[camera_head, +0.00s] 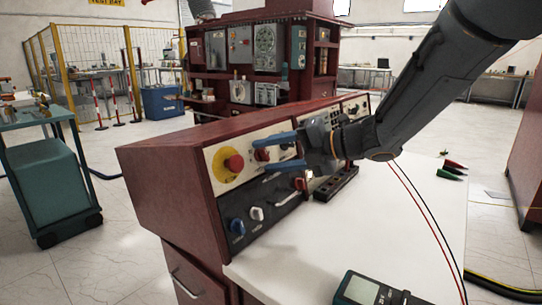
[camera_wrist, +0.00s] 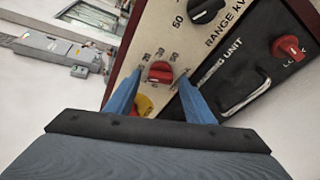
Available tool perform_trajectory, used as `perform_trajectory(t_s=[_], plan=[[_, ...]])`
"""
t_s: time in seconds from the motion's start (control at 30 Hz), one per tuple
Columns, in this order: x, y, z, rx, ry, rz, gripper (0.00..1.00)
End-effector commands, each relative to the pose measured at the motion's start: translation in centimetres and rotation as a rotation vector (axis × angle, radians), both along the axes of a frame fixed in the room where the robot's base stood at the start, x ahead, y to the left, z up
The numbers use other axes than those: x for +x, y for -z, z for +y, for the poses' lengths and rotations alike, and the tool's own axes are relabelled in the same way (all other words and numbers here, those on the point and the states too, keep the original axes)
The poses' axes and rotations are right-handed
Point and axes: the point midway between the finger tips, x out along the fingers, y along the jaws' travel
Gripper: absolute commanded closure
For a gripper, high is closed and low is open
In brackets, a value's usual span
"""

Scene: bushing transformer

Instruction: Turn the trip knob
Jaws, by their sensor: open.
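A red knob (camera_head: 261,154) sits on the cream upper face of the control console, beside the emergency stop. It also shows in the wrist view (camera_wrist: 160,72), with numbers printed around it. I cannot read a trip label on it. My gripper (camera_head: 259,157) has two blue fingers, open and pointing at the panel. In the wrist view the gripper (camera_wrist: 161,76) has one fingertip on each side of this knob, with visible gaps. Contact cannot be told. Another red knob (camera_head: 300,184) is on the dark lower panel, and it shows at the right of the wrist view (camera_wrist: 288,47).
A red emergency stop (camera_head: 234,163) on a yellow disc is close by. A handle (camera_wrist: 245,95) stands out from the dark panel. Blue (camera_head: 237,226) and white (camera_head: 256,213) knobs are lower left. The white worktop (camera_head: 300,265) carries a meter (camera_head: 372,290), leads and clips.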

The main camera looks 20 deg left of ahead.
Motion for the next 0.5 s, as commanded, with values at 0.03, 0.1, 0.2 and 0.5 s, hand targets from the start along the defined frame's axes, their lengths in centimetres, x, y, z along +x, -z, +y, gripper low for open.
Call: perform_trajectory(t_s=[0.03, 0.1, 0.2, 0.5], plan=[[0.0, -0.1, -0.1, 0.0, 0.001, 0.0, 0.52], [0.0, -0.2, -0.5, 0.0, 0.002, -0.001, 0.52], [-0.1, -0.7, -1.7, 0.0, 0.004, -0.002, 0.52], [-0.9, -2.0, -6.1, 0.0, 0.003, -0.002, 0.52]])
